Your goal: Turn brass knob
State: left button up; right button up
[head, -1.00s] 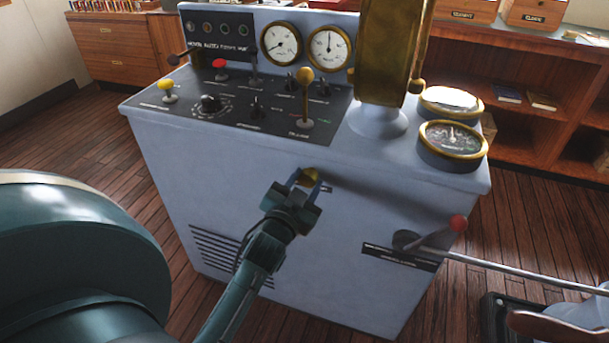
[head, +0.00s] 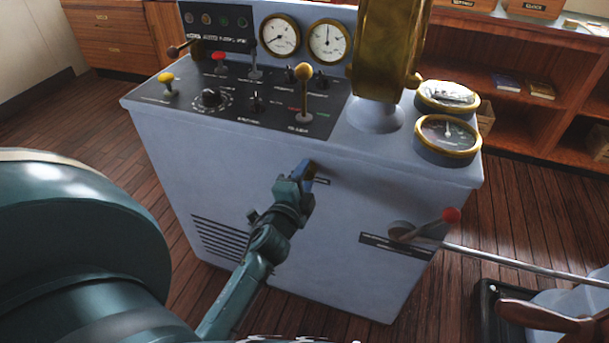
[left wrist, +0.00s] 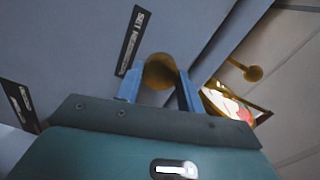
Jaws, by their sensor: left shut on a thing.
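The brass knob (left wrist: 160,72) is on the front face of the grey console (head: 290,230). In the left wrist view it sits between the two blue fingers of my left gripper (left wrist: 159,90), which is shut on it. In the head view my left gripper (head: 308,173) reaches the console front below the top edge and hides the knob. A dark label plate (left wrist: 129,40) is beside the knob. My right gripper is not in view.
The console top carries a yellow-topped lever (head: 303,90), brass-rimmed gauges (head: 447,140) and a brass column (head: 385,50). Wooden shelves (head: 540,110) stand behind.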

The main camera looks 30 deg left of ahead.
pick_arm(q)
jog(key=m, duration=0.5)
jog(key=shift+r, duration=0.1)
jog(key=shift+m+y, duration=0.3)
jog(key=shift+m, duration=1.8)
jog(key=o, duration=1)
jog(key=shift+f, duration=0.2)
